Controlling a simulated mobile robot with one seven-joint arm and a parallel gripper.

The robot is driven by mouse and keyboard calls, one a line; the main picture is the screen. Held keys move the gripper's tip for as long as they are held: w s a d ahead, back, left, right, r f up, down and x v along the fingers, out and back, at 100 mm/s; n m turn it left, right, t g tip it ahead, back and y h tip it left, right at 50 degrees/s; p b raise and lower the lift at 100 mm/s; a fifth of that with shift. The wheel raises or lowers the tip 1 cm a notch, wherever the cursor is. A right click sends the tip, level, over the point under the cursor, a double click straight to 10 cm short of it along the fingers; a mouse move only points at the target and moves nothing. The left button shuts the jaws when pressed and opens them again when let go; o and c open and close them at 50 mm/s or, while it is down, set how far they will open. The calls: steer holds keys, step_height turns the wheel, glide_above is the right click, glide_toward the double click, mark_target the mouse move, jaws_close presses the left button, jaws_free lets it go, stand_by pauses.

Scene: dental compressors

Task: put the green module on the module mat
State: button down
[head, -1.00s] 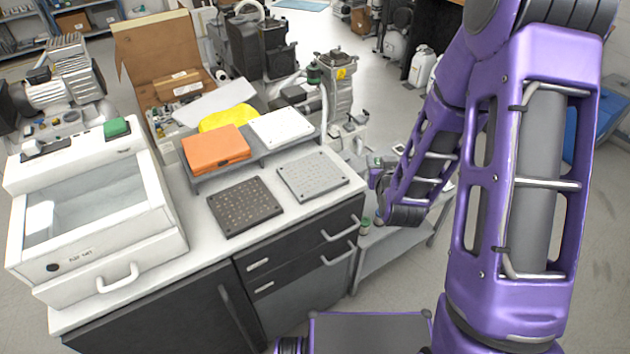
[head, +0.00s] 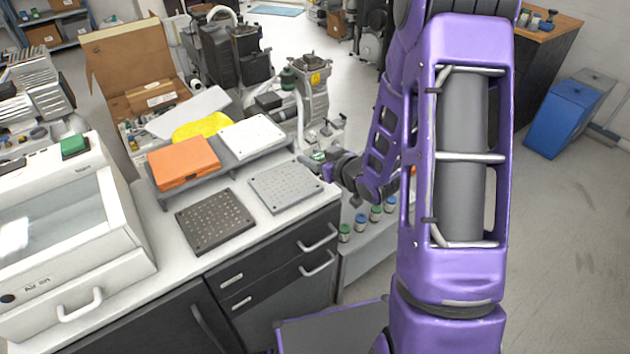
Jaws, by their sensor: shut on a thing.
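My gripper (head: 330,167) is small in the head view, just right of the countertop's back right corner. It is shut on a small green-topped piece, which I take as the green module (head: 318,156); the fingers hide part of it. A light grey dotted plate (head: 285,188) lies flat on the counter, left of and a little below my gripper in the picture. A dark dotted plate (head: 215,221) lies beside it to the left. Both look bare. I cannot tell which of them is the module mat.
An orange case (head: 183,163), a yellow item (head: 203,124) and a white panel (head: 252,136) sit on a raised shelf behind the plates. A white cabinet (head: 75,235) with a green block (head: 74,146) stands left. Several capped jars (head: 360,222) stand on a lower surface to the right.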

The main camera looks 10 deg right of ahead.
mark_target(313, 183)
steer(key=shift+f+b, duration=0.3)
steer(key=shift+f, duration=2.75)
steer(key=shift+f, duration=0.2)
steer(key=shift+c, duration=2.1)
jaws_free()
